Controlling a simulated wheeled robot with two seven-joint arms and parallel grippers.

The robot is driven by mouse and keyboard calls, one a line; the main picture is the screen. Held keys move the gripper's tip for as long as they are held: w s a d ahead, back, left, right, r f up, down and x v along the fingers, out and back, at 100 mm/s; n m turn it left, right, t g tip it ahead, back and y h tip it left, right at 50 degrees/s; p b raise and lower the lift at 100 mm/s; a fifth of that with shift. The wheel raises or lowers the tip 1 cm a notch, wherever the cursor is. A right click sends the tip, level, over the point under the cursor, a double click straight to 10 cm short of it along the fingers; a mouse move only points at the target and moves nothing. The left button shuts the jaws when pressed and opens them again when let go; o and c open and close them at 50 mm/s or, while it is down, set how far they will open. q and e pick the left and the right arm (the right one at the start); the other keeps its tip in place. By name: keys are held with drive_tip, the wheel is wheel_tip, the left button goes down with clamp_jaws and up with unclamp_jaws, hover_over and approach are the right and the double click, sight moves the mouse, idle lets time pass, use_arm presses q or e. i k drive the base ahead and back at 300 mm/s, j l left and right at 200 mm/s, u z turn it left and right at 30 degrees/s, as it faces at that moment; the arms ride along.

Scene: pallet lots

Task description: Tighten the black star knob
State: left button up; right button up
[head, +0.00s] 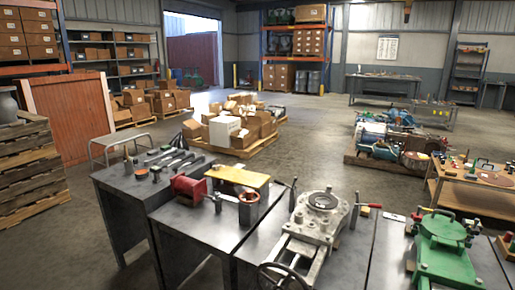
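I cannot single out a black star knob for certain. Small dark knob-like parts show at the left bench, one on a reddish base (141,173). A grey cast machine (322,205) with a round opening stands on the middle bench, with a dark spoked handwheel (278,275) at its front, cut by the lower edge. A green machine (443,245) stands on the right bench with small dark and red parts around it. Neither of my grippers can be made out in the head view.
Dark metal benches (190,228) fill the front. A red vise (190,188) and a yellow-topped fixture (238,176) stand on them. Wooden pallets (28,170) stand at left, boxes (240,125) behind. A wooden-topped table (470,195) is at right. Open floor lies between.

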sight(475, 231)
drive_tip(key=z, duration=1.5)
